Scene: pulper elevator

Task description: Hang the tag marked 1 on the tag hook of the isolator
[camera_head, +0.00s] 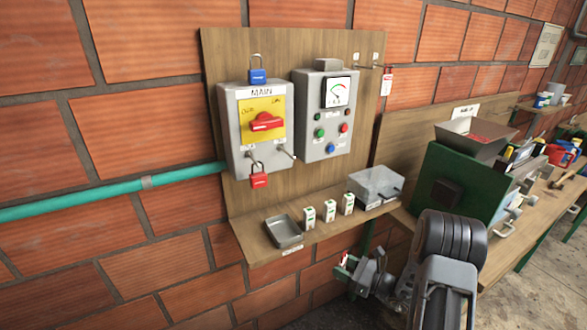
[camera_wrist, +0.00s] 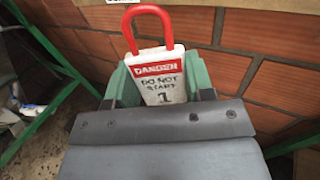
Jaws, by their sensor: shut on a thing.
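The tag marked 1 (camera_wrist: 160,82) is white with a red DANGER band and a red loop, which points up in the wrist view. My gripper (camera_wrist: 162,88) is shut on its lower body between green fingertips. In the head view my gripper (camera_head: 346,268) is low, below the shelf and right of it, with a small red and white part of the tag showing. The isolator (camera_head: 232,130) is a grey box marked MAIN with a red knob on a yellow plate. A thin metal hook (camera_head: 286,154) sticks out at its lower right; it looks bare.
A red padlock (camera_head: 258,180) hangs at the isolator's bottom and a blue padlock (camera_head: 257,76) sits on top. A meter box (camera_head: 324,140) stands close right. Another red and white tag (camera_head: 387,82) hangs on the board's right. The shelf (camera_head: 262,249) holds a tray, small blocks and a clear box.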

